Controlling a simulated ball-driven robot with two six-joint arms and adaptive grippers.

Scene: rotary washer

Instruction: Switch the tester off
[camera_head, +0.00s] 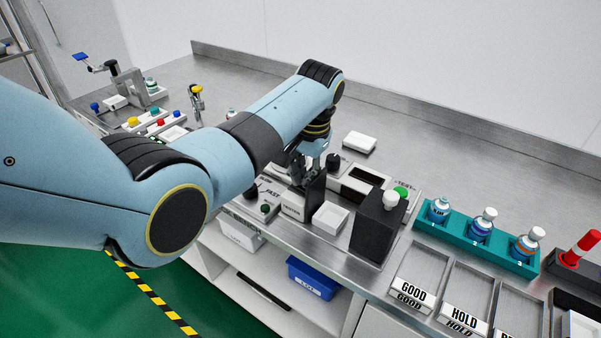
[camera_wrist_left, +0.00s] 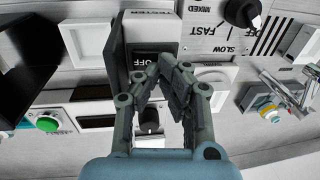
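The tester (camera_head: 292,211) is a small white box with a black upper part, standing at the bench's front edge in the head view. In the left wrist view the tester (camera_wrist_left: 151,30) shows its label and a dark switch (camera_wrist_left: 152,60) set in its face. My left gripper (camera_head: 307,168) is over the tester, pointing down. In the left wrist view its fingers (camera_wrist_left: 166,60) come together at the tips, empty, in front of the switch's right edge. I cannot tell whether they touch it. The switch position is unclear, partly hidden by the fingers. My right gripper is not in view.
A white tray (camera_head: 331,218) and a black box (camera_head: 378,226) stand right of the tester. A dial (camera_wrist_left: 241,12) marked FAST and SLOW is on its other side. Behind is a unit with a green button (camera_wrist_left: 47,123). A teal vial rack (camera_head: 463,240) stands farther right.

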